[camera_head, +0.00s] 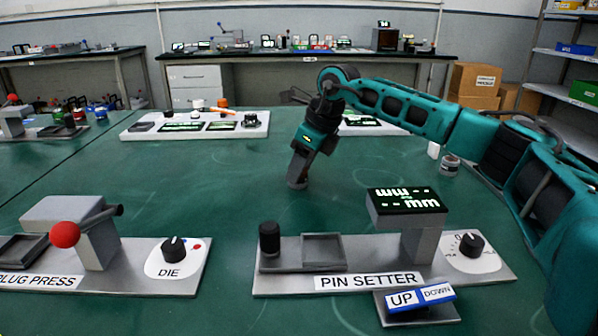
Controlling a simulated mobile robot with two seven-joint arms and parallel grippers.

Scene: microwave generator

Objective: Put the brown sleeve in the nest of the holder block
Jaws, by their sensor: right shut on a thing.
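My right gripper (298,181) points down over the open green table, left of the middle, behind the pin setter. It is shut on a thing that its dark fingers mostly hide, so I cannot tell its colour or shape. I cannot make out a brown sleeve anywhere for certain. No block stands out clearly as the holder block with its nest. My left gripper is not in view.
The pin setter (284,283) stands in front, with a dark cylinder (269,239), a square tray (322,264) and a display (407,201). The plug press (190,278) is at front left. A white board (140,133) with several parts lies behind. The green table (225,205) is clear around the gripper.

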